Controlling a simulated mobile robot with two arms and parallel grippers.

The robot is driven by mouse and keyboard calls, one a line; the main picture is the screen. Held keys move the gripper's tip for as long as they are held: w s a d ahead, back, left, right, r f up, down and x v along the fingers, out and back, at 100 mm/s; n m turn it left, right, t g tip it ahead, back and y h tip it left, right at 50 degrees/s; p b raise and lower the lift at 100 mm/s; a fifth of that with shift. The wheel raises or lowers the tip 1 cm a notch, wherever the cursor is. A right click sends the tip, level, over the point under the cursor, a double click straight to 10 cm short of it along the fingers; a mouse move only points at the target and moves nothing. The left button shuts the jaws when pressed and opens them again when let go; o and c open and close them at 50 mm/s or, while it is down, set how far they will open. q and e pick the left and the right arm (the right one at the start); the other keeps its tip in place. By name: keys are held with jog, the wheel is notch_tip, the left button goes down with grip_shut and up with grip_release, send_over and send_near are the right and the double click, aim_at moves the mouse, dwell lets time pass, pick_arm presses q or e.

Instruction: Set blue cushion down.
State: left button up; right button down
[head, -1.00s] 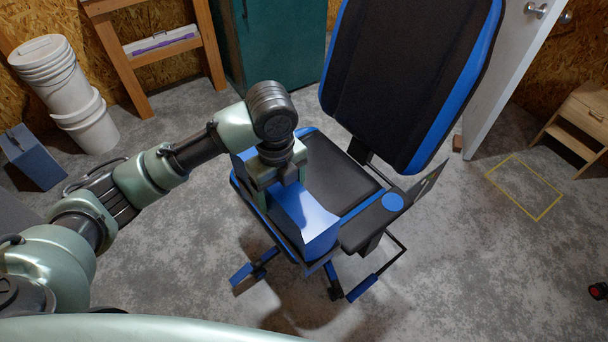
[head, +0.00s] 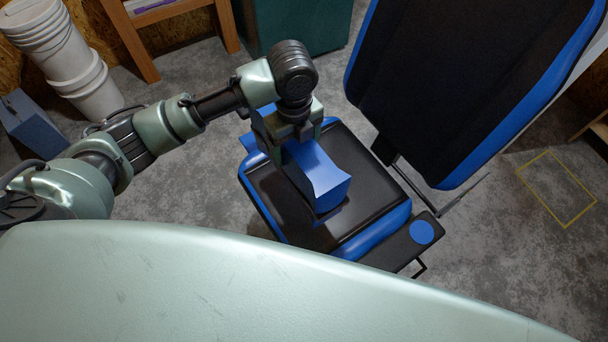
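My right gripper is out of view.
The chair's tall backrest (head: 455,80) rises at the right. An armrest with a blue disc (head: 422,231) juts out at the seat's near right. A yellow outlined rectangle (head: 556,190) lies on bare floor. White buckets (head: 88,88) stand at the left.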

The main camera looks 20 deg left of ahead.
pick_arm(q)
notch_tip(320, 180, down, 16)
jog(key=shift+w+r+b, duration=0.1)
jog(key=shift+b, duration=0.45)
jog(key=o, duration=2.1)
jog(key=shift+f, duration=0.2)
jog(key=shift+r, duration=0.15)
notch_tip(320, 180, up, 12)
jog(key=p, duration=0.1)
